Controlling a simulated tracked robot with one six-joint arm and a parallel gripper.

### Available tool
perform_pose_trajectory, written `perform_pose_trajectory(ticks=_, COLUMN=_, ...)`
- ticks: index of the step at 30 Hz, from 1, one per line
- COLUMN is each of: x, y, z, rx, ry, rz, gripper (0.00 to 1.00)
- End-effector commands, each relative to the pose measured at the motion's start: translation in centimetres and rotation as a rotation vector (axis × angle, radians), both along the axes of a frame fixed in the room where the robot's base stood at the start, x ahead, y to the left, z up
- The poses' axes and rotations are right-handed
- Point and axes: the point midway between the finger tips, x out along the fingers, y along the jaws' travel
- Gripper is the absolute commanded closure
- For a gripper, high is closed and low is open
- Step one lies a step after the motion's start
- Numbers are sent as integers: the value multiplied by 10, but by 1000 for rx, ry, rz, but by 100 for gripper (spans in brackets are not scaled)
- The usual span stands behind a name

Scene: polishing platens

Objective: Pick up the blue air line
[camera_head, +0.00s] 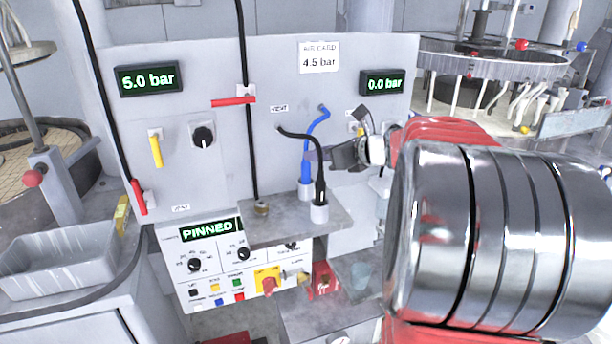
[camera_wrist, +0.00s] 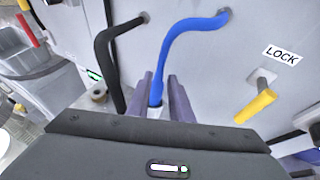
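The blue air line (camera_head: 316,124) curves down from a port on the grey panel to a white cylindrical fitting (camera_head: 305,190) on a small shelf. In the wrist view the blue line (camera_wrist: 183,38) runs down between the two purple-grey fingers of my gripper (camera_wrist: 162,92). The fingers are apart, one on each side of the line's lower end, with narrow gaps visible. In the head view my gripper (camera_head: 328,157) reaches in from the right, beside the blue line. A black line (camera_head: 318,165) stands close by in another fitting; it shows at left in the wrist view (camera_wrist: 107,58).
The grey shelf (camera_head: 335,222) carries the fittings. A red lever (camera_head: 233,102) and yellow levers (camera_head: 156,151) are on the panel; a yellow handle (camera_wrist: 256,106) near a LOCK label shows right of the fingers. Displays read 5.0 bar, 0.0 bar and PINNED.

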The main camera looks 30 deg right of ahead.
Motion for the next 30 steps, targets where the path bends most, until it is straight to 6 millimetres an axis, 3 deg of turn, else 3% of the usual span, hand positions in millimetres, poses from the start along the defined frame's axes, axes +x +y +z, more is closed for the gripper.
perform_pose_trajectory(ticks=5, x=7, y=2, z=-3, rx=1, ry=0, rz=3, gripper=80)
perform_pose_trajectory(ticks=16, x=45, y=8, z=-20, rx=1, ry=0, rz=2, gripper=80)
perform_pose_trajectory(ticks=30, x=47, y=7, z=-21, rx=1, ry=0, rz=0, gripper=80)
